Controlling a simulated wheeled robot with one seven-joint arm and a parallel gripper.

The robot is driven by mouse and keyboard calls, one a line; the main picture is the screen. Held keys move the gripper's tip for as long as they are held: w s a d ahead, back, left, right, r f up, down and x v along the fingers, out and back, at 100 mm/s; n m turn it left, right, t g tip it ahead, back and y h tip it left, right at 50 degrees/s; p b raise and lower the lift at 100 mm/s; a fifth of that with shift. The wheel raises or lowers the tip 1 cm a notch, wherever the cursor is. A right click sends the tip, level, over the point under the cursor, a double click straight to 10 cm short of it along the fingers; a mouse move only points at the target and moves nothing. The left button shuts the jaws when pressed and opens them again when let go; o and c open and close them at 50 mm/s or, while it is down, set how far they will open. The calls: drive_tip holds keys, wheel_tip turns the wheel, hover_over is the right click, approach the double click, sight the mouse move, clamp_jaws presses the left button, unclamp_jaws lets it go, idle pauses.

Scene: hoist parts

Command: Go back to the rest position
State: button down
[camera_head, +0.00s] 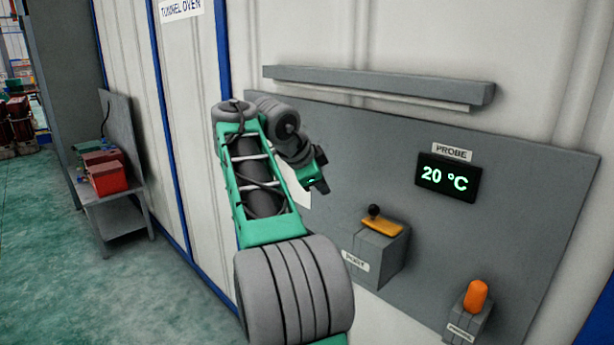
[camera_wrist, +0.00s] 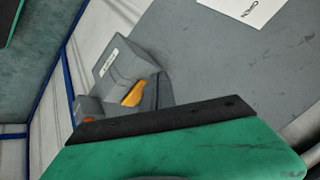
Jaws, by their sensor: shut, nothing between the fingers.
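My gripper (camera_head: 319,185) is shut and empty at the end of my green and grey arm, in front of the grey panel in the head view. It is up and to the left of the port box, apart from it. In the wrist view my gripper's green and black body (camera_wrist: 170,135) fills the lower part, and its fingertips cannot be made out there.
The grey panel (camera_head: 540,200) holds a port box (camera_head: 380,255) with an orange lever, a probe display (camera_head: 447,178) reading 20 °C and an orange probe (camera_head: 476,296) in a holder. A ledge (camera_head: 380,84) juts out above. A bench (camera_head: 115,205) with red boxes stands left; the floor between is clear.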

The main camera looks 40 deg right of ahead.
drive_tip(key=w+a+f+n+y, duration=0.1)
drive_tip(key=w+a+f+n, duration=0.2)
drive_tip(key=f+n, duration=0.4)
drive_tip(key=w+a+f+n+y, duration=0.25)
drive_tip(key=f+n, duration=0.35)
drive_tip(key=f, duration=0.3)
drive_tip(key=s+a+f+n+y, duration=0.1)
drive_tip(key=s+a+f+n, duration=0.3)
drive_tip(key=a, duration=0.5)
drive_tip(key=s+a+f+n+y, duration=0.2)
drive_tip(key=s+a+f+n, duration=0.15)
drive_tip(key=a+f, duration=0.4)
drive_tip(key=s+a+n+t+y, duration=0.1)
drive_tip(key=s+a, duration=0.3)
drive_tip(key=a, duration=0.3)
drive_tip(key=s+a+n+t, duration=0.1)
drive_tip(key=s+a+n, duration=0.1)
drive_tip(key=s+a, duration=0.4)
drive_tip(key=w+a+r+n+t+b, duration=0.1)
drive_tip(key=w+a+r, duration=0.1)
drive_tip(key=a+r, duration=0.2)
drive_tip(key=shift+w+r, duration=0.2)
drive_tip(key=shift+r, duration=0.3)
drive_tip(key=shift+y, duration=0.25)
